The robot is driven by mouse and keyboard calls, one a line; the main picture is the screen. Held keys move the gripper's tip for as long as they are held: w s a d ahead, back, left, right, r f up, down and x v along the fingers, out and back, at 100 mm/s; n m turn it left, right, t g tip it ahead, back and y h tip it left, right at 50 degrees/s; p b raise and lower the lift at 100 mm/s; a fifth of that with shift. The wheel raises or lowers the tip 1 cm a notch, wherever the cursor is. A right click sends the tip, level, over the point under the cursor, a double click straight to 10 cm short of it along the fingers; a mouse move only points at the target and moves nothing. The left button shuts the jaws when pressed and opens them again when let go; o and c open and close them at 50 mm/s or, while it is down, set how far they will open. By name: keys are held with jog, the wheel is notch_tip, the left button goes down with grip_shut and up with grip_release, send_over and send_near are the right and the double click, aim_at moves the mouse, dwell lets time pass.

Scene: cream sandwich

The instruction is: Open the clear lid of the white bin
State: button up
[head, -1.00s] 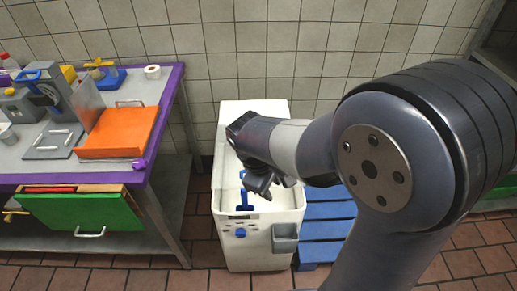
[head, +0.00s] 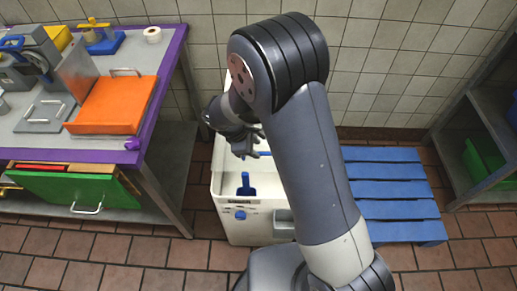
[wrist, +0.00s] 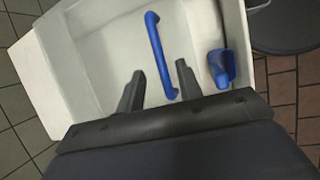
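The white bin (head: 226,205) stands upright on the floor; its open-looking top also fills much of the wrist view (wrist: 100,50). The clear lid is hard to make out. A blue bar handle (wrist: 157,50) runs over the bin's top in the wrist view. A wider blue piece (wrist: 222,68) lies beside it near the rim, and a blue piece (head: 246,185) shows near the front rim in the head view. My gripper (head: 246,150) is above the bin. Its fingers (wrist: 160,88) are open, one on each side of the bar's near end; contact cannot be told.
A blue pallet (head: 390,190) lies at the right. A dark shelf (head: 480,130) stands farther right.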

aim_at(261, 153)
jog(key=shift+x, duration=1.65)
grip_shut()
